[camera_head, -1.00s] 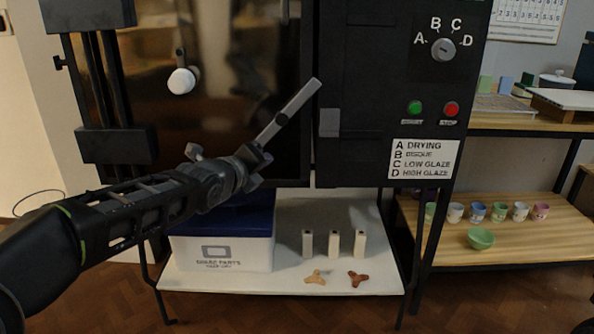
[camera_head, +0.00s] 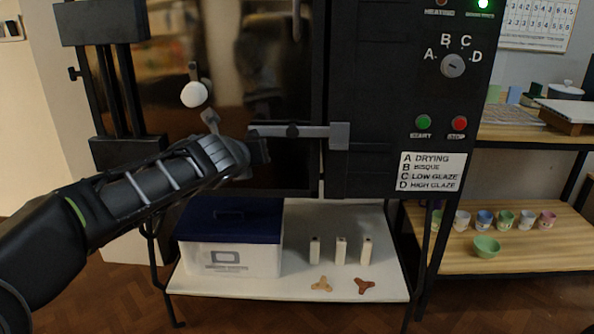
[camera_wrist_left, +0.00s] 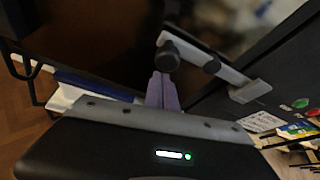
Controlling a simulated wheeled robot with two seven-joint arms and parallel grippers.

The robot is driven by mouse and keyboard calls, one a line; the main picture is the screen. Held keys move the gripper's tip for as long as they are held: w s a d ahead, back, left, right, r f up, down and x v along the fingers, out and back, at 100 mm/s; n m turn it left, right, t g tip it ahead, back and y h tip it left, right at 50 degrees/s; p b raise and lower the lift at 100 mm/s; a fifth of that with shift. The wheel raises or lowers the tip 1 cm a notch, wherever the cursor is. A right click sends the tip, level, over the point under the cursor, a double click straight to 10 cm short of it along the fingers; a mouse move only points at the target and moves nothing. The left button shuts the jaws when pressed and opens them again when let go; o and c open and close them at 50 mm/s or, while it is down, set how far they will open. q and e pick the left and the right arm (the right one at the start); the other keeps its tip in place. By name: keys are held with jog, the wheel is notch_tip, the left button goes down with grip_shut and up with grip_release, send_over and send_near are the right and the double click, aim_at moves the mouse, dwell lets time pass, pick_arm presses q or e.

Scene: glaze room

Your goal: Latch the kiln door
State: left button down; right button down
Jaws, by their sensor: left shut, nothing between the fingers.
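The kiln door (camera_head: 285,85) is dark and glossy and looks closed against the black kiln body (camera_head: 365,60). The grey latch bar (camera_head: 312,131) lies level across the door's right edge, its right end at the grey catch (camera_head: 339,136). The bar also shows in the left wrist view (camera_wrist_left: 205,60), reaching the catch (camera_wrist_left: 250,91). My left gripper (camera_head: 260,150) is shut and empty, just below the bar's left end. In the left wrist view its fingertips (camera_wrist_left: 162,82) are beside the bar's dark round knob (camera_wrist_left: 168,55); I cannot tell whether they touch.
A white knob (camera_head: 194,94) sticks out from the door at left. The control panel has a dial (camera_head: 453,65), a green button (camera_head: 424,121) and a red button (camera_head: 460,122). Below stands a blue-lidded box (camera_head: 230,258). Shelves with cups are at right.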

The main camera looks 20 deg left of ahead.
pick_arm(q)
jog(key=shift+r+p, duration=0.35)
pick_arm(e)
jog(key=shift+s+a+r, duration=0.2)
jog(key=shift+r, duration=0.4)
pick_arm(q)
jog(key=shift+r, duration=0.15)
pick_arm(e)
jog(key=shift+f, duration=0.15)
